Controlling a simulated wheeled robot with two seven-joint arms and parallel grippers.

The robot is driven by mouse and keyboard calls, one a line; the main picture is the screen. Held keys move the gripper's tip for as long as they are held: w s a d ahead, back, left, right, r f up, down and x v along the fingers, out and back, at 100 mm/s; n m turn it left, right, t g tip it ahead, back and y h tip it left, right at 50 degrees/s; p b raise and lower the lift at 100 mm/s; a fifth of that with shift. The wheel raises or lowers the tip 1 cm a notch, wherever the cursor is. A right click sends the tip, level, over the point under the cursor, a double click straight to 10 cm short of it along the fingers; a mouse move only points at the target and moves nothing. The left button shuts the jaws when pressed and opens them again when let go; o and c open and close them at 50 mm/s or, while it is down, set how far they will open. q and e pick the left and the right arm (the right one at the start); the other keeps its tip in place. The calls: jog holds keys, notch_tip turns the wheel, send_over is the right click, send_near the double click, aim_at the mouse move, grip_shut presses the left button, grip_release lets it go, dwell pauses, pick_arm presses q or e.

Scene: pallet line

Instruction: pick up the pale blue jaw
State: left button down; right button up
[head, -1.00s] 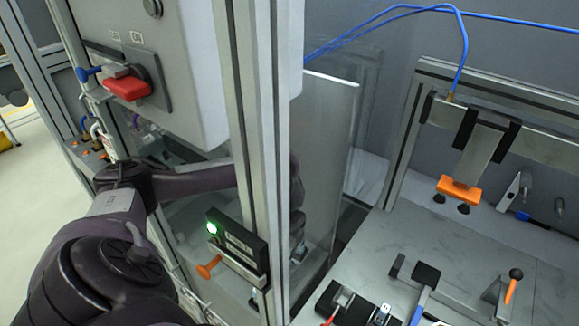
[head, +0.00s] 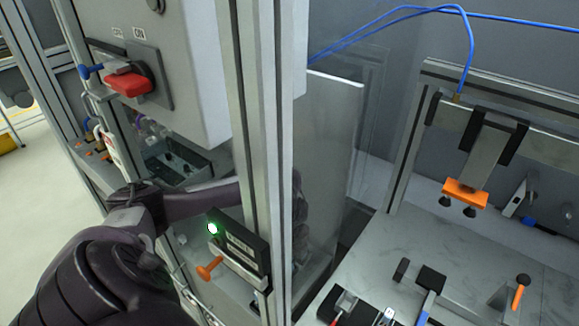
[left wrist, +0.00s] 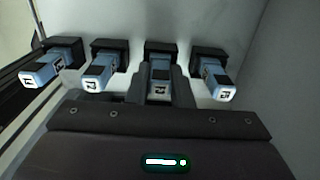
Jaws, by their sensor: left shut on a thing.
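Several pale blue jaws stand in a row in the left wrist view, each in its own black holder against a pale panel. The pale blue jaw (left wrist: 159,75), third from the left, is between the fingers of my left gripper (left wrist: 160,88), which is shut on it. This jaw is still at its black holder (left wrist: 161,49). The other jaws, such as the far left one (left wrist: 42,70) and the far right one (left wrist: 220,84), are free of the gripper. In the head view my left arm passes behind the upright post, and its gripper is hidden. My right gripper is not in view.
A box with a green light (head: 240,250) sits below. The grey worktable (head: 450,250) lies to the right.

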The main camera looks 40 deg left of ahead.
pick_arm(q)
notch_tip(320, 180, up, 9)
jog(key=p, duration=0.4)
jog(key=shift+r, duration=0.55)
